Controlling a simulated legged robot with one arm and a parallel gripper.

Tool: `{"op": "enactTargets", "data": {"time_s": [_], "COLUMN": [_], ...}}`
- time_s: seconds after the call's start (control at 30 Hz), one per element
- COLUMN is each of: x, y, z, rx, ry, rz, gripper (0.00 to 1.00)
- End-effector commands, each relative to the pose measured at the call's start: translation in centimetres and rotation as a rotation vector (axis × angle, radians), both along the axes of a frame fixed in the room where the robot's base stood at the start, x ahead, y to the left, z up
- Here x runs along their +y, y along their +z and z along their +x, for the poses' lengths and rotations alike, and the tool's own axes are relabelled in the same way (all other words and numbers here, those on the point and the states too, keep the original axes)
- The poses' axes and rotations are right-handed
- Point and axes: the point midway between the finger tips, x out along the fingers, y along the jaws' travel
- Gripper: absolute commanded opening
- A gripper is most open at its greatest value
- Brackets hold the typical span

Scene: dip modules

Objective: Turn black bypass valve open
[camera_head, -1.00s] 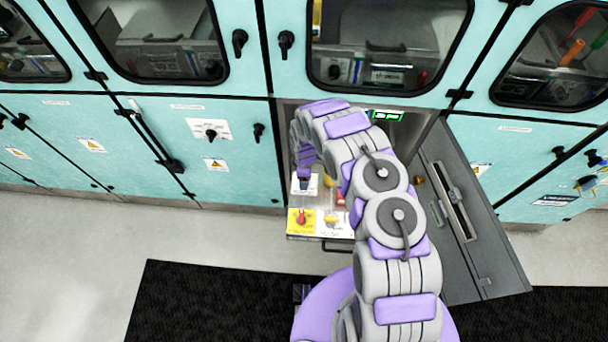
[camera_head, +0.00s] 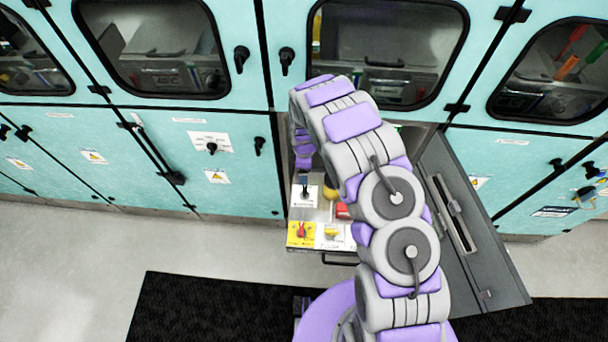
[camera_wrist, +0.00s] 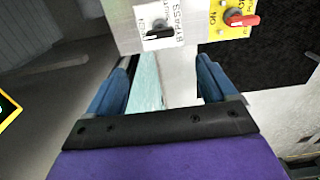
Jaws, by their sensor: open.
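The black bypass valve (camera_wrist: 157,33) is a small black handle on a white plate lettered BYPASS, at the top of the wrist view. In the head view the black valve (camera_head: 305,191) is small, on the panel inside the open drawer. My gripper (camera_wrist: 164,66) is open, its two blue fingers apart with nothing between them. The valve handle shows beyond the fingertips, a little left of the middle of the gap, and no contact is visible. In the head view my arm covers part of the panel, and the finger detail is too small to tell.
A red-handled valve (camera_wrist: 242,20) on a yellow plate sits right of the bypass valve in the wrist view. A yellow handle (camera_head: 332,231) is beside it in the head view. A grey open door (camera_head: 468,235) stands right of my arm. Teal cabinets line the back.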

Motion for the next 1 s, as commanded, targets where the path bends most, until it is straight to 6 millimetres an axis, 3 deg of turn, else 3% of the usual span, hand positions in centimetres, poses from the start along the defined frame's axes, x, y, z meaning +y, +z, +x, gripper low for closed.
{"op": "enactTargets", "data": {"time_s": [0.1, 0.3, 1.0], "x": [0.1, 0.1, -0.3], "y": [1.6, 3.0, 3.6], "z": [0.1, 0.1, 0.1], "rx": [-0.003, -0.003, -0.002], "ry": [0.001, 0.001, -0.014], "rz": [0.000, 0.001, -0.003], "gripper": [0.85, 0.85, 0.85]}}
